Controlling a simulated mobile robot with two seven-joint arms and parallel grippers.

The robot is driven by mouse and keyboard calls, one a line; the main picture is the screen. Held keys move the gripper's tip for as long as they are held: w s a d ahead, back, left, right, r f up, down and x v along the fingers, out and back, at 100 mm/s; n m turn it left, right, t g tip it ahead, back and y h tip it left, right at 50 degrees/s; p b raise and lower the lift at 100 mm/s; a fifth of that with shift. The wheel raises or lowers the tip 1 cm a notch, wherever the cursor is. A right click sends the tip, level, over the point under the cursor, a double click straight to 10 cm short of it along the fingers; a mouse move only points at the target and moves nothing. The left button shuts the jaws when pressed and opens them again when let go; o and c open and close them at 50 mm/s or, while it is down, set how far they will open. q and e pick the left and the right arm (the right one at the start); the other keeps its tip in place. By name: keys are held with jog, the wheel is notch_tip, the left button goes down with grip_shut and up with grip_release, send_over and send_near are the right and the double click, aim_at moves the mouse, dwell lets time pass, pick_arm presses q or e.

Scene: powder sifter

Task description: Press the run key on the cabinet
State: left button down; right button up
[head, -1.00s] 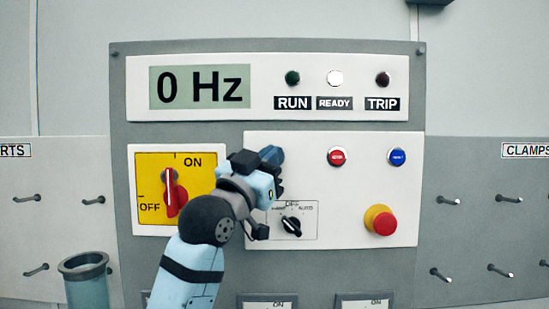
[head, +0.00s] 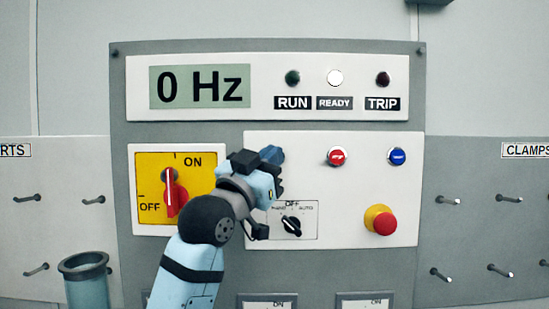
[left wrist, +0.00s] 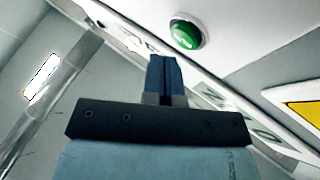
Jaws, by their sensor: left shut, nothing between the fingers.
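The green run key (left wrist: 187,30) shows on the white panel in the left wrist view, unpressed as far as I can tell. In the head view my left gripper hides its place on the cabinet (head: 335,220). My left gripper (head: 272,155) is shut and empty, in front of the upper left of the lower white panel. In the left wrist view its fingertips (left wrist: 164,66) are together, just below and left of the green key in the picture. A gap shows between them and the key. My right gripper is not in view.
The display (head: 200,87) reads 0 Hz, and the READY lamp (head: 335,77) is white. A red button (head: 337,156), blue button (head: 397,156), red mushroom button (head: 380,220), selector (head: 291,225) and red main switch (head: 171,193) are nearby. A bluish cylinder (head: 86,280) stands lower left.

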pick_arm(q)
jog(key=shift+w, duration=0.15)
dwell(0.6)
jog(key=shift+w, duration=0.3)
jog(key=shift+w+p, duration=0.35)
jog(key=shift+w, duration=0.05)
dwell(0.6)
jog(key=shift+s, duration=0.15)
dwell(0.3)
jog(key=shift+s, duration=0.65)
jog(key=s, duration=0.5)
jog(key=shift+p, duration=0.4)
